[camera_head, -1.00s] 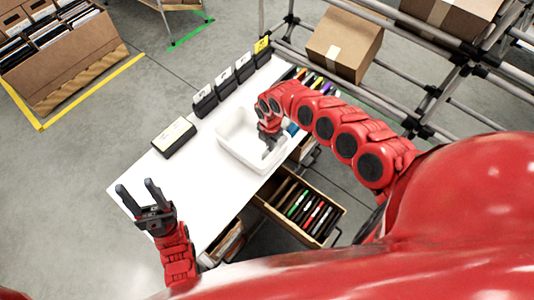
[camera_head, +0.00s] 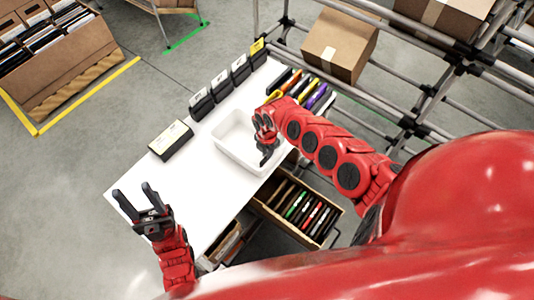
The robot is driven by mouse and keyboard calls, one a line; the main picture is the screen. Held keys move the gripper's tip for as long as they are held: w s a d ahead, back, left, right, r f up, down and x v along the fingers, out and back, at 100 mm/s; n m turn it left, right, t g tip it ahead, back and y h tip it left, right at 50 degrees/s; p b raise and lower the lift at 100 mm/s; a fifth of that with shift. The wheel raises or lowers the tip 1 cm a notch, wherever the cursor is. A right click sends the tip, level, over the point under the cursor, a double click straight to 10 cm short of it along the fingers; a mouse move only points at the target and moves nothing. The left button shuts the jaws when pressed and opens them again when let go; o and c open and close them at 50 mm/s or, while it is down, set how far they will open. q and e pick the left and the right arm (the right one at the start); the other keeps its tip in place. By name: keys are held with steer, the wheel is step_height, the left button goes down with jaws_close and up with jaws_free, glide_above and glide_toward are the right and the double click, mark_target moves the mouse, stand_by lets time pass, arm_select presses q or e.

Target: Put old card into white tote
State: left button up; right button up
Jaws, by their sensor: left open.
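The white tote (camera_head: 222,142) stands on the white table, and the part of its inside that I can see looks empty. My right gripper (camera_head: 266,160) hangs with dark fingers pointing down over the tote's right side, hiding part of it. I cannot tell whether its fingers are apart, and no card shows in it. My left gripper (camera_head: 146,190) is open and empty, fingers up, near the table's left front corner. I cannot tell which thing is the old card.
Several black boxes with white labels (camera_head: 201,104) line the table's back edge, and another (camera_head: 171,139) lies left of the tote. Coloured upright items (camera_head: 308,88) stand at the far right end. An open drawer (camera_head: 262,208) holds coloured items. The table's left part (camera_head: 130,176) is clear.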

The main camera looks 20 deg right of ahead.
steer(key=shift+o, duration=0.8)
